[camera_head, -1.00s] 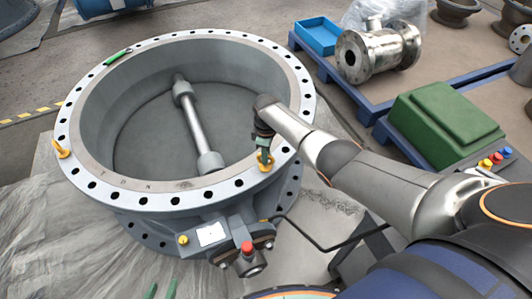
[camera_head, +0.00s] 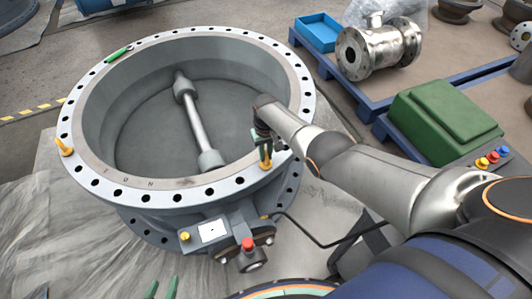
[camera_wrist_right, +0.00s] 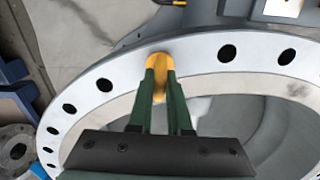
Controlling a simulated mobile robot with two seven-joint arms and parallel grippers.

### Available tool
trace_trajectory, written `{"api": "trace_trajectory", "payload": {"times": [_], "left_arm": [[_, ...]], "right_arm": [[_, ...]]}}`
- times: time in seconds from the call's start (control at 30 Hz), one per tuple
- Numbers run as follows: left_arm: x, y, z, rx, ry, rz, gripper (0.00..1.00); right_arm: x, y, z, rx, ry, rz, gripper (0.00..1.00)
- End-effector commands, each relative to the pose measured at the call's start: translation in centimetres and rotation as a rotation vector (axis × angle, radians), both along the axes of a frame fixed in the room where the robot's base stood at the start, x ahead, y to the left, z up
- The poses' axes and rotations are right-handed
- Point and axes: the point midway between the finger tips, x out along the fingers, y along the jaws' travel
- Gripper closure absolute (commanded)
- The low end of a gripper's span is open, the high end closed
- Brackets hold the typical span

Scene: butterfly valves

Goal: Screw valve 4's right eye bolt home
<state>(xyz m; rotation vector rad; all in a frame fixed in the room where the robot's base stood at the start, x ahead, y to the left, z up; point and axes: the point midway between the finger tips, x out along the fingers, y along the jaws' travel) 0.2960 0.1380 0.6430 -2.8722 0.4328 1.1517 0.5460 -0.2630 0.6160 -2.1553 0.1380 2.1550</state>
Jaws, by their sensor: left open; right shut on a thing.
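The valve (camera_head: 112,180) is a large grey ring with a bolt-holed flange, lying flat. Its right eye bolt (camera_head: 266,163) is yellow and stands at the flange's near right; it also shows in the right wrist view (camera_wrist_right: 159,62). My right gripper (camera_head: 261,147) is above the flange, its green fingers shut on the eye bolt's ring from both sides. The ring now appears nearly edge-on; its thread and seating are hidden. Another yellow eye bolt (camera_head: 65,148) stands on the flange's left. My left gripper (camera_head: 161,290) is open and empty at the bottom edge, its green fingertips apart.
A green-handled tool (camera_head: 118,53) lies on the flange's far left. An actuator with a red knob (camera_head: 247,244) juts from the valve's near side. A blue pallet (camera_head: 372,104) holds a steel valve (camera_head: 378,50), blue tray (camera_head: 320,33) and green case (camera_head: 446,122).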

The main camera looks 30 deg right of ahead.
Motion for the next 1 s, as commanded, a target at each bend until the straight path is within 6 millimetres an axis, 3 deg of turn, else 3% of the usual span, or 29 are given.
{"api": "trace_trajectory", "payload": {"times": [1.0], "left_arm": [[0.51,0.13,0.59,-0.001,-0.016,0.005,0.5]], "right_arm": [[0.03,0.2,-0.03,-0.002,0.004,-0.939,1.0]]}}
